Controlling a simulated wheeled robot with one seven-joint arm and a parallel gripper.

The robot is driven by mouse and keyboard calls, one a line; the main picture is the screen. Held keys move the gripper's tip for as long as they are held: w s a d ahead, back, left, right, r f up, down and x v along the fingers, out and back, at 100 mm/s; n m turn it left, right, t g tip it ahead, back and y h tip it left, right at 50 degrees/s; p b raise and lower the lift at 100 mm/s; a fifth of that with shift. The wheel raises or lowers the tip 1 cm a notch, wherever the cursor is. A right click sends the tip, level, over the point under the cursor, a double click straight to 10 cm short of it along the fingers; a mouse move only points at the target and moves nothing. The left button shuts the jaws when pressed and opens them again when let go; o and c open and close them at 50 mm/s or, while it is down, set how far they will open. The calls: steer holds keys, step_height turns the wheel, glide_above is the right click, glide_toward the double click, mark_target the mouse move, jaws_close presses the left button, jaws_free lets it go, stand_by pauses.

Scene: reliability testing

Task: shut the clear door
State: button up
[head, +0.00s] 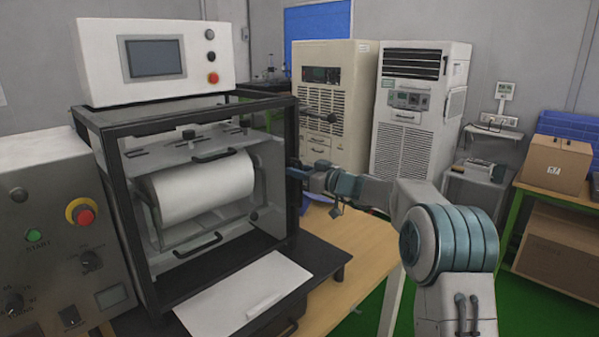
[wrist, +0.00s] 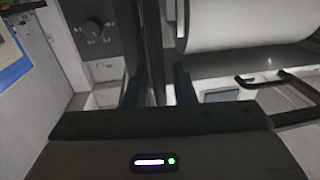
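The test machine has a black frame (head: 122,215) around a white roll (head: 205,187), which also shows in the wrist view (wrist: 245,22). The clear door is hard to make out against the machine, and I cannot tell its exact angle. My gripper (head: 296,170) is beside the machine's right front edge. In the wrist view its two dark fingers (wrist: 158,88) stand apart, with a dark upright bar (wrist: 150,45) showing between them. I cannot tell whether they touch it.
A control box (head: 45,225) with a red button stands left of the machine. A white sheet (head: 245,297) lies on the dark ledge in front. Bare wooden table (head: 350,240) lies to the right. Two tall cabinets (head: 335,95) (head: 420,105) stand behind my arm.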

steer(key=shift+d+f, duration=0.15)
steer(key=shift+f, duration=0.1)
steer(key=b+v, duration=0.4)
steer(key=v, duration=0.9)
steer(key=shift+s+r, duration=0.2)
steer(key=shift+s, duration=0.05)
steer(key=shift+d, duration=0.15)
steer(key=s+a+f+m+g+h+p, duration=0.1)
steer(key=s+f+m+g+h+p, duration=0.2)
steer(key=s, duration=0.7)
steer(key=s+a+f+m+g+h, duration=0.1)
steer(key=s+f+m+g+h, duration=0.2)
steer(key=s, duration=0.8)
steer(key=s+d+f+m+h+p, duration=0.1)
steer(key=s+d+f+h, duration=0.1)
steer(key=s, duration=0.4)
steer(key=s+d+f+m+h+p, duration=0.1)
steer(key=s+d+f+m+h, duration=0.1)
steer(key=s+d+h, duration=0.2)
steer(key=s+d+f+m+g+h, duration=0.1)
steer(key=s+d+f+m+h, duration=0.1)
steer(key=s+d, duration=0.3)
steer(key=s+f+h, duration=0.1)
steer(key=s, duration=0.2)
steer(key=shift+s+p, duration=0.25)
steer(key=shift+p, duration=0.15)
